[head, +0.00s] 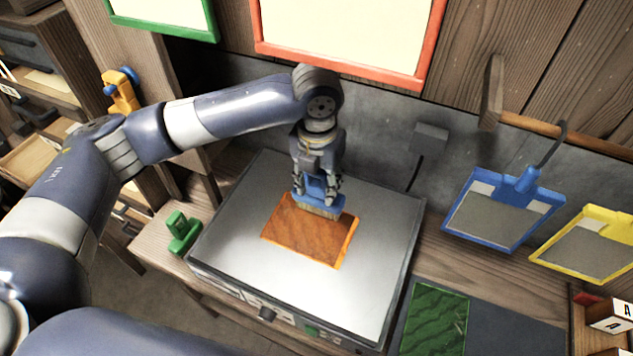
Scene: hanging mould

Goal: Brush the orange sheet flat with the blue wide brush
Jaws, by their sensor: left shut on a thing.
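The orange sheet (308,236) lies on the pale top of a box-shaped metal unit (235,257) on the bench. My left gripper (316,190) comes down from above at the sheet's far edge. It is shut on the blue wide brush (322,201), with the bristles pointing down. The bristles are over the sheet's far edge and look to touch it, though the exact contact is hard to tell. The sheet looks mostly flat. My right gripper is not in view.
A green tool (183,233) stands left of the unit. A green sheet (434,318) lies on a dark mat at right. Blue (503,211) and yellow (590,243) framed panels hang at right. A grey box (430,138) with a cable sits on the back wall.

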